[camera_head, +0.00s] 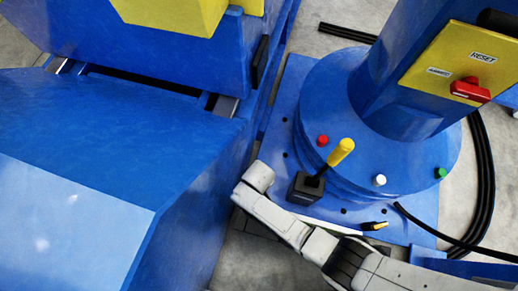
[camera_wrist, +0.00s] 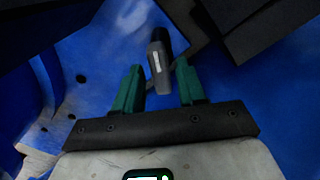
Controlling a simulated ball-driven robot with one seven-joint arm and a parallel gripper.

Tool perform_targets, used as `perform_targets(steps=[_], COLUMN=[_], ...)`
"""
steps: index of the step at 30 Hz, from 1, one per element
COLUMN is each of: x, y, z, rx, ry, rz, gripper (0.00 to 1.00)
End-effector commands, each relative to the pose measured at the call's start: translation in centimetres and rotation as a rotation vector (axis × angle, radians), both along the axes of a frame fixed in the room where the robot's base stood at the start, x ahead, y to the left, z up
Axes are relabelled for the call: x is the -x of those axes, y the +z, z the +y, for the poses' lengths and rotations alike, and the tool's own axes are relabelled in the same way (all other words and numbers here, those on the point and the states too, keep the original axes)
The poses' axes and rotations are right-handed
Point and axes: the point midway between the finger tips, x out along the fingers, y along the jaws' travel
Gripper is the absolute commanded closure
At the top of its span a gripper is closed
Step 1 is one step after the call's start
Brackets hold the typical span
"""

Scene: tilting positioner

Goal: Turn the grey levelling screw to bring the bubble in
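In the wrist view, my gripper (camera_wrist: 160,78) shows two green fingers standing apart. A grey cylinder (camera_wrist: 158,72) with a black end and a pale stripe lies between them in the picture, with narrow gaps beside it. It may be the grey levelling screw, but I cannot tell for sure, nor how deep it sits between the fingers. No bubble can be made out in either view. In the head view, my pale arm reaches in from the lower right beside the blue round base (camera_head: 330,120); its fingers cannot be made out there.
A yellow-handled lever (camera_head: 340,152) on a black box rises close to my arm. Red (camera_head: 322,141), white (camera_head: 379,180) and green (camera_head: 440,173) knobs surround the base. A yellow panel (camera_head: 465,62) carries a red switch (camera_head: 470,91). Black cables (camera_head: 484,170) run right. Dark blocks (camera_wrist: 265,25) stand near my fingers.

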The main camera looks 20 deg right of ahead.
Motion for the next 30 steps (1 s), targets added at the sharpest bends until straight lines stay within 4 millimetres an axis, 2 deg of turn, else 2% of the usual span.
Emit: perform_targets(steps=[11, 14, 24, 30], x=[-0.1, -0.1, 0.0, -0.1], y=[0.5, 1.8, 8.1, 10.3], z=[0.0, 0.1, 0.0, 0.0], rx=[-0.001, -0.002, -0.001, -0.001], ry=[0.001, 0.000, 0.000, -0.001], rz=[-0.002, -0.002, -0.002, -0.002], gripper=[0.53, 0.53, 0.53, 0.53])
